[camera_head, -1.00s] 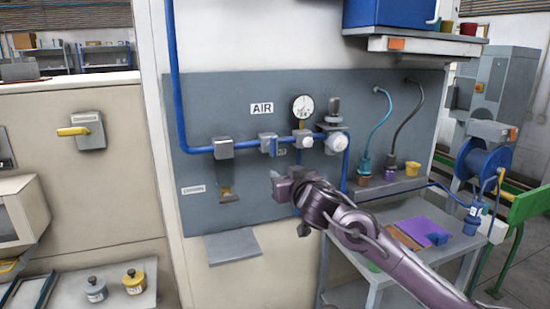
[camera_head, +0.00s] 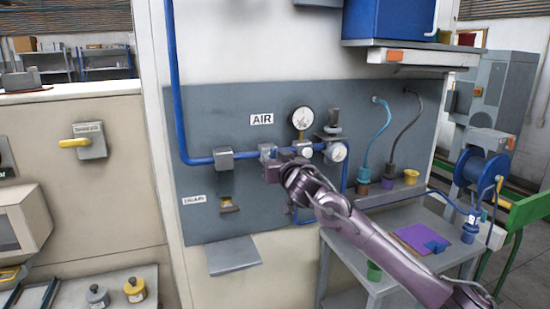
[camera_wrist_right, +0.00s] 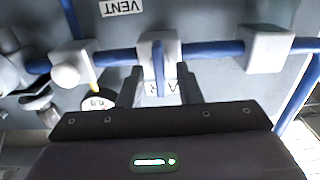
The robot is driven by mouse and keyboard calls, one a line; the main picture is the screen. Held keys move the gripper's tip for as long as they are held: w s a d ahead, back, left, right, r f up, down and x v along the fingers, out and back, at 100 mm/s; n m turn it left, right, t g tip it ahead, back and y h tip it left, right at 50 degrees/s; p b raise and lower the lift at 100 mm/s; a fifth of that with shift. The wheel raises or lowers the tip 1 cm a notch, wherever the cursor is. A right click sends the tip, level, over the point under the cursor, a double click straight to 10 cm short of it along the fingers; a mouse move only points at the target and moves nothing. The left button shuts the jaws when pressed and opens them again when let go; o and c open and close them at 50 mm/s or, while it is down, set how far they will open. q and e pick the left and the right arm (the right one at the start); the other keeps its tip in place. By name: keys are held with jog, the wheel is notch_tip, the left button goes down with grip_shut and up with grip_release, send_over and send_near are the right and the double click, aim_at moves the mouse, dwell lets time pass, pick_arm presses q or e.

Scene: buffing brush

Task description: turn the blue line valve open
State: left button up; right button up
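The blue line valve (camera_head: 267,151) is a pale block on the horizontal blue pipe (camera_head: 198,160), on the grey panel below the AIR sign. In the right wrist view, the valve block (camera_wrist_right: 149,42) carries a thin blue lever (camera_wrist_right: 158,68) that lies across the pipe. My right gripper (camera_head: 268,172) is just below and in front of the valve, partly covering it. In the wrist view, my right gripper (camera_wrist_right: 160,84) is open, with one finger on each side of the lever and visible gaps. Contact cannot be made out. My left gripper is not in view.
A pressure gauge (camera_head: 302,119) and a round white fitting (camera_head: 336,152) sit right of the valve. A bracket (camera_head: 224,158) clamps the pipe to its left. A shelf (camera_head: 420,59) juts out at upper right.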

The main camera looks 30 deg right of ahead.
jog(key=shift+c, duration=0.4)
grip_shut()
jog(key=shift+n, duration=0.4)
jog(key=shift+a+f+n+b, duration=0.1)
jog(key=shift+n+b, duration=0.9)
jog(key=shift+n, duration=1.85)
jog(key=shift+a+f+n+b, duration=0.1)
jog(key=shift+n+b, duration=0.85)
jog(key=shift+n, duration=1.95)
jog(key=shift+a+f+n+b, duration=0.1)
jog(key=shift+n+b, duration=0.9)
jog(key=shift+n, duration=1.85)
